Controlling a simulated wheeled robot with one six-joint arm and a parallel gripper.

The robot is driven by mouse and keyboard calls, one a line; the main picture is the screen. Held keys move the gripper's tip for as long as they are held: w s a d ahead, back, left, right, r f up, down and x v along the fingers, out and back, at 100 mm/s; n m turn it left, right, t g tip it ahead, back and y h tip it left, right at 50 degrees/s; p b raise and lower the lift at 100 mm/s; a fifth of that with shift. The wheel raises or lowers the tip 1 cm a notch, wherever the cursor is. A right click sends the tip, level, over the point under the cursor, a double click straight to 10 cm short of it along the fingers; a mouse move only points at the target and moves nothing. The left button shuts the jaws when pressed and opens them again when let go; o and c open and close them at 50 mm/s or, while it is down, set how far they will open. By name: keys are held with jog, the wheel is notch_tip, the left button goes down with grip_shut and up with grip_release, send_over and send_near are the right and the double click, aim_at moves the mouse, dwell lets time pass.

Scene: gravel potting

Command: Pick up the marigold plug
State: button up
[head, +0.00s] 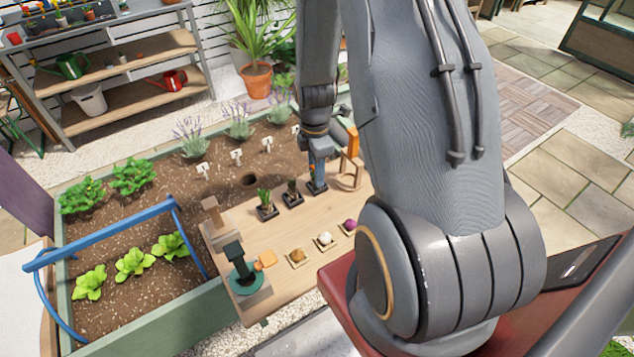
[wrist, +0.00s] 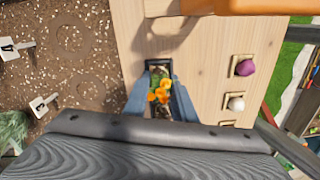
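The marigold plug (wrist: 159,90), with orange and yellow flowers and green leaves, stands in a small black holder (wrist: 159,64) on the wooden board. My gripper (wrist: 158,84) reaches down over it, with one blue finger on each side. The fingers look spread wider than the plug; contact with it cannot be made out. In the head view my gripper (head: 317,180) is over the black holder (head: 316,188) at the far end of a row of plugs, and it hides the marigold.
Two other plugs (head: 266,204) (head: 292,192) stand left of my gripper. Bulbs, including a white one (head: 324,239) and a purple one (wrist: 245,67), sit nearer the board's edge. An orange-handled tool on a wooden stand (head: 351,170) is close on the right. The soil bed (head: 130,207) lies left.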

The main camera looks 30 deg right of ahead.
jog(key=shift+r, duration=0.15)
notch_tip(320, 180, up, 8)
jog(key=shift+r+b, duration=0.25)
jog(key=shift+b, duration=0.8)
jog(key=shift+r, duration=0.35)
jog(key=w+a+f+n+p, duration=0.1)
jog(key=w+a+f+n, duration=0.15)
jog(key=w+a, duration=0.55)
jog(key=w+a+f+n, duration=0.2)
jog(key=w+a+n, duration=0.2)
jog(key=w+a, duration=0.35)
notch_tip(320, 180, down, 7)
jog(key=b, duration=0.3)
jog(key=shift+r, duration=0.2)
jog(key=shift+f+m+b, duration=0.25)
jog(key=shift+f+b, duration=0.55)
jog(key=shift+f, duration=0.4)
jog(key=shift+s, duration=0.1)
